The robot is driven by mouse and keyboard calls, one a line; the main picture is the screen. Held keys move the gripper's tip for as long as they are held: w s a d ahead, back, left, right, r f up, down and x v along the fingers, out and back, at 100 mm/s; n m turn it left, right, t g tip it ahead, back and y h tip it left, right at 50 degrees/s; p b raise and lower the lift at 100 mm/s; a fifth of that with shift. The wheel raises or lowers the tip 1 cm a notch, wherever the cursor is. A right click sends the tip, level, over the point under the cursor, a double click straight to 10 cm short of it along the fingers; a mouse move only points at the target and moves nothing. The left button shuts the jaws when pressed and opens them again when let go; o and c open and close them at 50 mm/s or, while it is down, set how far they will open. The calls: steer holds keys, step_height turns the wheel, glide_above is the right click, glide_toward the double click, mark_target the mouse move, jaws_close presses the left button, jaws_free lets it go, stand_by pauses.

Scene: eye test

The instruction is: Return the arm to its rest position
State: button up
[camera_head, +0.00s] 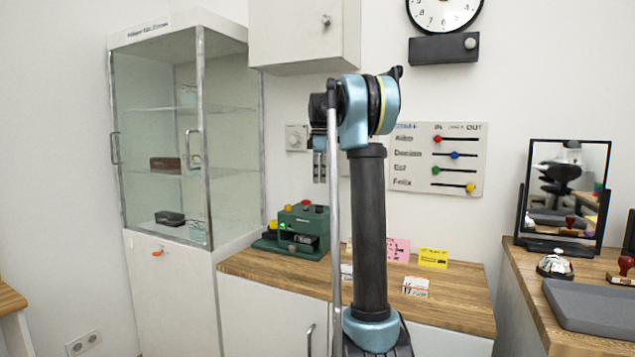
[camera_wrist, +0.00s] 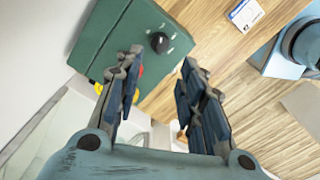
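My arm stands raised in the middle of the head view, with its upper link upright and the wrist bent over to the left at the top. My gripper (camera_head: 319,167) hangs down from it, in front of the wall and above the counter. In the wrist view the two fingers of my gripper (camera_wrist: 162,60) are apart with nothing held between them. The green machine (camera_wrist: 112,32) with a black knob lies beyond the fingertips there. It also shows in the head view (camera_head: 312,232), lower left of the gripper.
A glass cabinet (camera_head: 203,130) stands at left. A white wall cupboard (camera_head: 300,35) hangs above the counter (camera_head: 470,300), near my arm's top. A name board (camera_head: 470,182) is behind the arm. A mirror (camera_head: 575,190), bell (camera_head: 555,266) and grey tray (camera_head: 595,308) are at right.

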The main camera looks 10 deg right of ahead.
steer(key=s+f+m+t, duration=0.1)
steer(key=s+f+m, duration=0.3)
steer(key=s+f, duration=0.55)
steer(key=s+f+m, duration=0.4)
steer(key=s, duration=1)
steer(key=s+f+m+t, duration=0.1)
steer(key=s+f+m, duration=0.4)
steer(key=s, duration=0.7)
steer(key=s+f+m, duration=0.3)
steer(key=s+f, duration=0.7)
steer(key=f, duration=0.4)
steer(key=shift+s+d+f, duration=0.15)
steer(key=shift+s+f, duration=0.05)
steer(key=shift+f, duration=0.05)
